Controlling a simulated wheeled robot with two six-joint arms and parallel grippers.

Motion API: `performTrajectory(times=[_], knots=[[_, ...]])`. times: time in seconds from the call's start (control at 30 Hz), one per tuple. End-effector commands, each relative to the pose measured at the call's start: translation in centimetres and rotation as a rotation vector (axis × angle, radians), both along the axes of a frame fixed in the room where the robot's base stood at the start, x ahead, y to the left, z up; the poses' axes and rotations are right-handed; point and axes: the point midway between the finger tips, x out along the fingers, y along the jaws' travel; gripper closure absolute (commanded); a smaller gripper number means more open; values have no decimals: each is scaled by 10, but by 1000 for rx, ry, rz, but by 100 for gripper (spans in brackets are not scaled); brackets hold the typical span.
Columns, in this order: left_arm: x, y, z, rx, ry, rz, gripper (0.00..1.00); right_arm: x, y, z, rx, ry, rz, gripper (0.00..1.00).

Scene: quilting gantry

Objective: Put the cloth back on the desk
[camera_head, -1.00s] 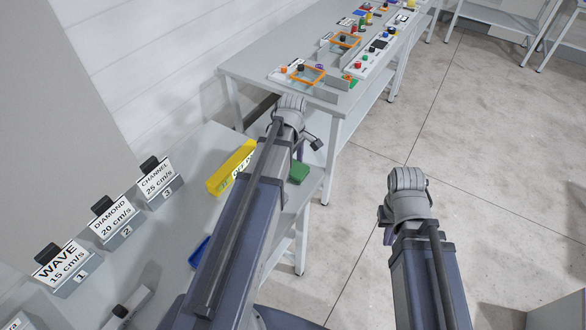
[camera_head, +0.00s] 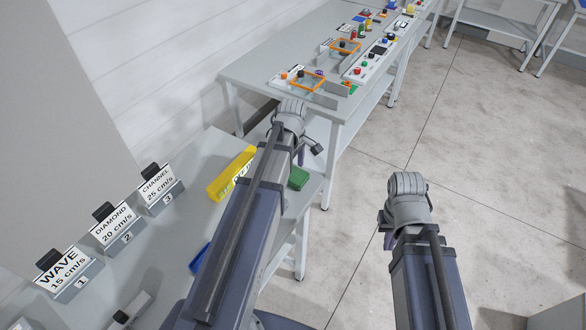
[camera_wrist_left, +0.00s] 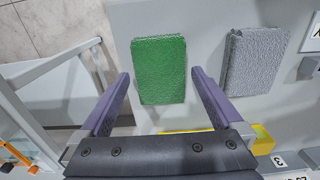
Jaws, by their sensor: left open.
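A green textured rectangle (camera_wrist_left: 160,70) and a grey textured rectangle (camera_wrist_left: 255,60) lie flat on the near desk (camera_wrist_left: 208,40) in the left wrist view; either looks like folded cloth or a pad. The green one also shows at the desk's right edge in the head view (camera_head: 299,179). My left gripper (camera_wrist_left: 160,76) is open and empty, its fingers on either side of the green piece in the picture; whether they touch it cannot be told. My right gripper (camera_head: 388,240) hangs over the floor, its jaws mostly hidden by the wrist.
The desk carries a yellow tray (camera_head: 229,176), a blue item (camera_head: 199,258) and label stands, including WAVE (camera_head: 67,272), DIAMOND (camera_head: 115,225) and CHANNEL (camera_head: 158,187). A second table (camera_head: 255,68) with orange frames and small parts stands beyond. The floor at right is open.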

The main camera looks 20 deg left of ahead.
Motion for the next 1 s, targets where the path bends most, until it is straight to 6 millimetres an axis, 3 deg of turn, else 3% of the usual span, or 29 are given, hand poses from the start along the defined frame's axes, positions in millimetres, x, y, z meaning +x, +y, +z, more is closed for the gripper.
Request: performTrajectory(times=[0.7,1.0], knots=[[0,1,104,0,0,0,0,0,0,104,0,0,2,100],[0,1,115,0,0,-1,0,0,0,115,0,0,0,100]])
